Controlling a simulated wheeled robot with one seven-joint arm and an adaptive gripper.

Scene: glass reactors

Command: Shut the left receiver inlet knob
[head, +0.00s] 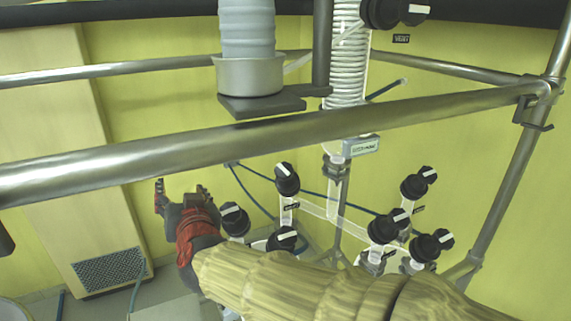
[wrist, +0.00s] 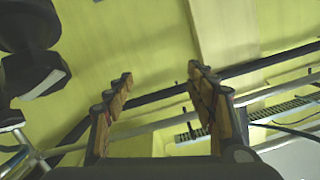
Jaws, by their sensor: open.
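Several black knobs with white pointers sit on the glassware in the head view. A left group has an upper knob (head: 287,179), a knob just right of my gripper (head: 235,219) and a lower knob (head: 286,239). No readable label shows which is the left receiver inlet knob. My gripper (head: 181,188) is open and empty, left of this group, its fingers pointing up in the picture. My sleeved arm hides what lies below the group. In the wrist view, both fingers stand apart with nothing between them; a large dark knob-like shape (wrist: 32,75) is at upper left.
More knobs stand to the right, such as one (head: 418,183) and another (head: 388,227). A metal rail (head: 270,135) crosses above my gripper. A coiled glass condenser (head: 347,60) hangs at the top.

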